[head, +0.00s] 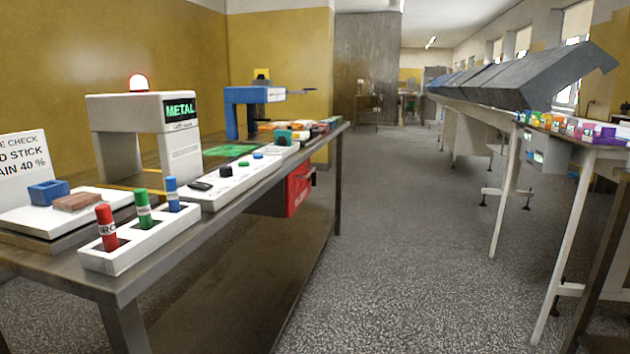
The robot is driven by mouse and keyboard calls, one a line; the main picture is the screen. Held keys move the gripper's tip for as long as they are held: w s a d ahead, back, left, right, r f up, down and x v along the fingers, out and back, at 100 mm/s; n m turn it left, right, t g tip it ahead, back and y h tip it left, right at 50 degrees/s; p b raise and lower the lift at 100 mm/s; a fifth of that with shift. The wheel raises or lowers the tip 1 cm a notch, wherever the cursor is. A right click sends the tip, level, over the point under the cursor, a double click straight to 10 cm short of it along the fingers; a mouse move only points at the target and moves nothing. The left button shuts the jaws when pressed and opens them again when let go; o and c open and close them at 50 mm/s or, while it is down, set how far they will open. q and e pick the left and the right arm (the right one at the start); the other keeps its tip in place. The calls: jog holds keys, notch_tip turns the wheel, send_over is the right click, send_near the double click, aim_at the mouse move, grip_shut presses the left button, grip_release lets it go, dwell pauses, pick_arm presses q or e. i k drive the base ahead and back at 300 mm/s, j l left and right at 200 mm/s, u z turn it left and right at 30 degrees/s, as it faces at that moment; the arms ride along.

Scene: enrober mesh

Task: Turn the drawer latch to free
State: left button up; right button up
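A red box-like unit (299,190) hangs under the far part of the left bench, with pale marks on its face; it may be the drawer. A small dark part shows near its upper right edge, but it is too small to tell whether it is the latch or how it is turned. Neither of my grippers is in view.
The steel bench (228,200) on the left carries a metal detector arch (145,122) with a lit red lamp, a white marker holder (140,243), a control panel (232,178) and a blue stand (240,108). The grey floor (400,250) is clear between it and the right-hand line.

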aim_at(312, 178)
jog(key=i+u, duration=0.1)
jog(key=u, duration=0.55)
jog(key=i+l+u, duration=0.4)
jog(key=l+u, duration=0.2)
jog(key=i+l+u, duration=0.15)
jog(key=l+u, duration=0.15)
jog(key=l, duration=0.15)
